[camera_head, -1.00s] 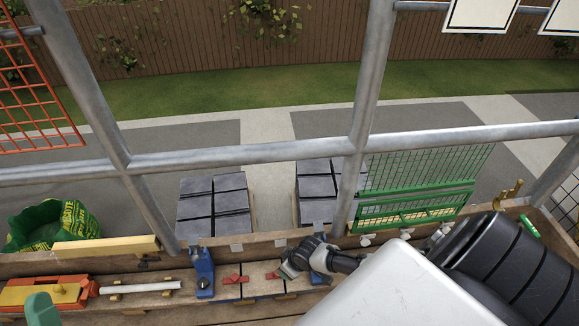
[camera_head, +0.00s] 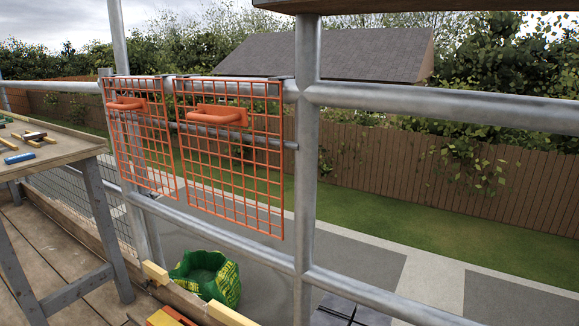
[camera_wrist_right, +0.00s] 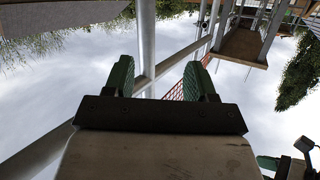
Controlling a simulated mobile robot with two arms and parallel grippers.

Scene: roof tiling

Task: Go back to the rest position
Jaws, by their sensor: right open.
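My right gripper (camera_wrist_right: 158,78) shows in the right wrist view. Its two green fingers stand wide apart with nothing between them, against sky and scaffold poles. Green and dark parts (camera_wrist_right: 268,162) at the lower right of that view look like part of my left gripper, but too little shows to tell its opening. Neither gripper shows in the head view now.
Scaffold poles (camera_head: 307,150) cross the head view, with orange mesh panels (camera_head: 232,165) hung on them. A workbench (camera_head: 50,150) with small tools stands at the left. A green bag (camera_head: 205,277) lies below. Poles also run close behind my right gripper's fingers.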

